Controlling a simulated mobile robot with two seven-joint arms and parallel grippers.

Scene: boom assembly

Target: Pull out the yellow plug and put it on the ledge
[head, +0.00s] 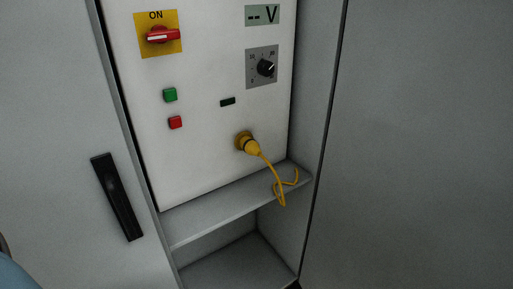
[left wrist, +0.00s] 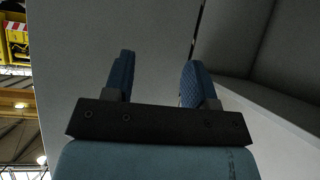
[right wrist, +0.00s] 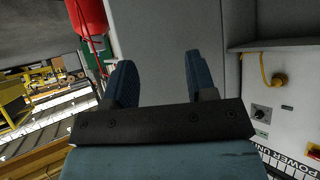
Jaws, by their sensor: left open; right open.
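The yellow plug (head: 249,143) sits in its socket on the white panel in the head view. Its yellow cable (head: 279,186) hangs down and loops over the grey ledge (head: 225,209) below the panel. The plug (right wrist: 279,79) also shows at the right of the right wrist view, apart from the gripper. My right gripper (right wrist: 159,78) is open and empty. My left gripper (left wrist: 157,78) is open and empty in front of a plain grey surface. Neither gripper shows in the head view.
The panel carries a red ON switch (head: 162,35), a black dial (head: 265,68), a green button (head: 170,95) and a red button (head: 175,122). A door with a black handle (head: 117,197) stands open at the left. A red object (right wrist: 88,17) shows in the right wrist view.

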